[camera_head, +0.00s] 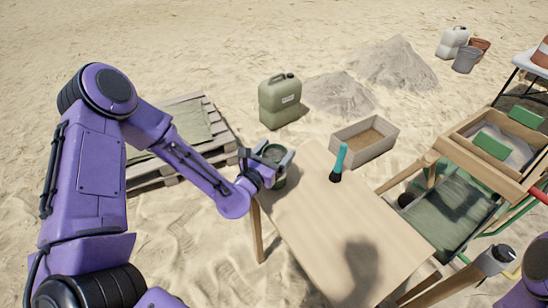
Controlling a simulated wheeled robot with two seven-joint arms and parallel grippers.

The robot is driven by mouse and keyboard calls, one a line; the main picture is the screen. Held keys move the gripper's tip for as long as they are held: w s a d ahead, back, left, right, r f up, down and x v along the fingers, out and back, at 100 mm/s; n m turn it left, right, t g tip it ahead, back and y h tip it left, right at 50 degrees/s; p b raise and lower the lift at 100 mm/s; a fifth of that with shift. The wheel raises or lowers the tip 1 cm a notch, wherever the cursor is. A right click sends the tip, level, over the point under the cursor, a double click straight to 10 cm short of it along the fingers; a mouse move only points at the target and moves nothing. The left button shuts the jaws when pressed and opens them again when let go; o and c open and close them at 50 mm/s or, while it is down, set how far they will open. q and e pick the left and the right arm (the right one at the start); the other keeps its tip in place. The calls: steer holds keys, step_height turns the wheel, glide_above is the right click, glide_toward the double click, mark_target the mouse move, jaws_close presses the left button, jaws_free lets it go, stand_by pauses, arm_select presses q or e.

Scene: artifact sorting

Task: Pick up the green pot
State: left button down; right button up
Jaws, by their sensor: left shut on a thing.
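The green pot (274,153) is a small dark green round vessel at the far left corner of the wooden table. My left gripper (268,164) is shut on the pot, with its fingers around the sides. The gripper hides part of the pot, and I cannot tell whether its base touches the table.
A wooden box (345,135), a green jerrycan (279,100) and a pallet (150,178) are beyond. A sieve tray (470,140) with green blocks is at right.

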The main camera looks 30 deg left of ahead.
arm_select(q)
steer(key=shift+w+r, duration=0.1)
steer(key=shift+r, duration=0.45)
steer(key=s+d+r+p, duration=1)
steer(key=r, duration=0.1)
steer(key=shift+r+p, duration=0.3)
steer(key=shift+r, duration=0.1)
